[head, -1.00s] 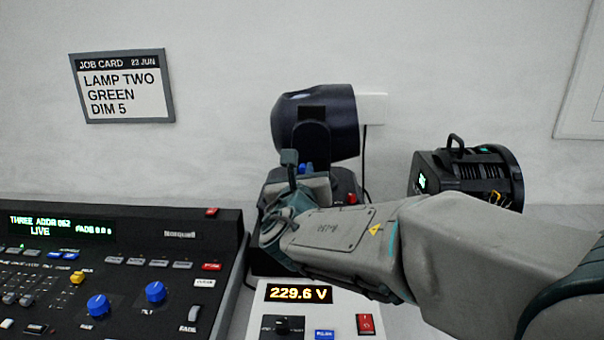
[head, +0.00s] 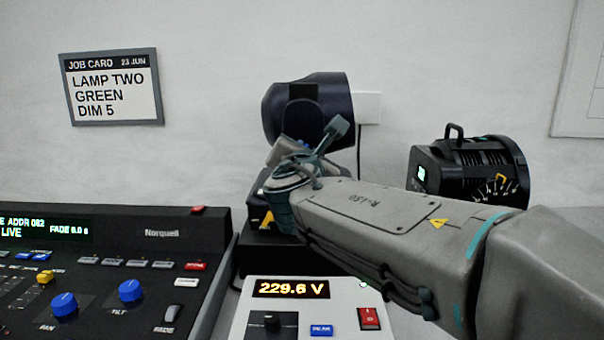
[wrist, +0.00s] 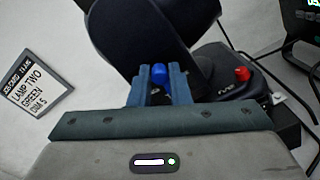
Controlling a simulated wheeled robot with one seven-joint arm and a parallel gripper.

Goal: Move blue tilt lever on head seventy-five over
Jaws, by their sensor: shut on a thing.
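The moving head is a dark lamp body (head: 325,105) on a black base, close to the wall. In the wrist view the lamp body (wrist: 125,35) fills the top, tilted. The blue tilt lever (wrist: 158,75) on its side has its rounded tip showing between my fingers. My gripper (wrist: 160,88) is shut on the lever. In the head view my gripper (head: 290,150) is at the front of the lamp body, partly hidden by my wrist. A red knob (wrist: 242,73) is on the base, right of the fingers.
A lighting console (head: 110,235) with blue knobs is at the left. A power unit (head: 300,310) reading 229.6 V stands in front. A black par can (head: 465,170) stands at the right, behind my forearm. A job card (head: 112,87) hangs on the wall.

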